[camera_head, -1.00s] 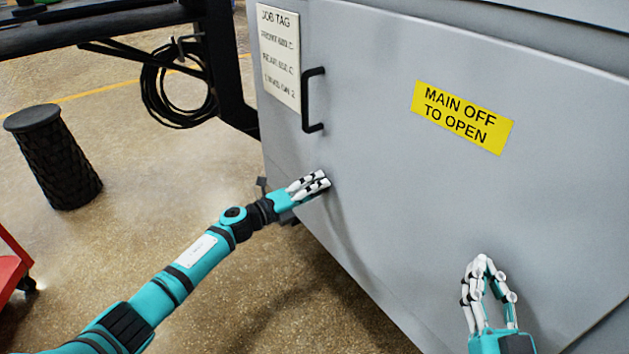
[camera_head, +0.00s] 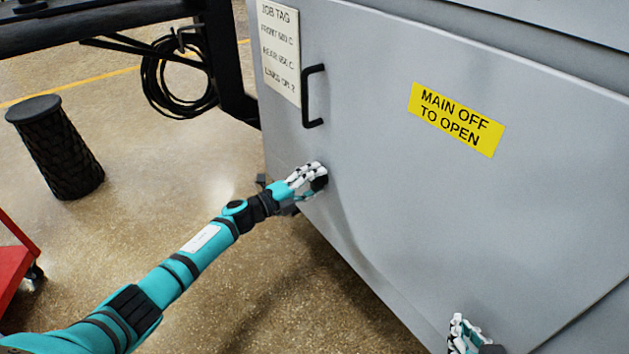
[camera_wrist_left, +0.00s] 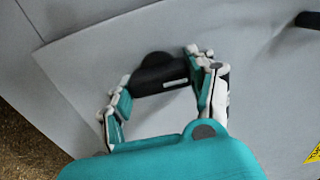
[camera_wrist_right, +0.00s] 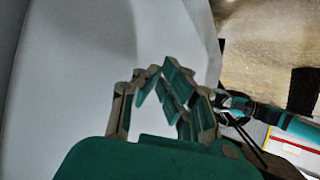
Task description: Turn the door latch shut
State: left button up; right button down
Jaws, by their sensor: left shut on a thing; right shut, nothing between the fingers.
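The grey furnace door (camera_head: 390,200) is closed, with a black bar handle (camera_head: 313,96). The dark door latch (camera_head: 320,183) sits at the door's lower left, partly hidden by my left gripper (camera_head: 308,177). In the left wrist view the latch (camera_wrist_left: 160,72) is a black knob with a light mark, held between the fingers of my left gripper (camera_wrist_left: 165,88), which is shut on it. My right gripper (camera_head: 463,328) is at the bottom of the head view, low in front of the door. In the right wrist view my right gripper (camera_wrist_right: 160,80) is shut and empty.
A yellow "MAIN OFF TO OPEN" sign (camera_head: 456,120) and a job tag (camera_head: 280,52) are on the door. The floor between is free.

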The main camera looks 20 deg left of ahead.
pick_arm(q)
jog(key=o, duration=1.2)
jog(key=shift+a, duration=0.1)
jog(key=v, duration=1.2)
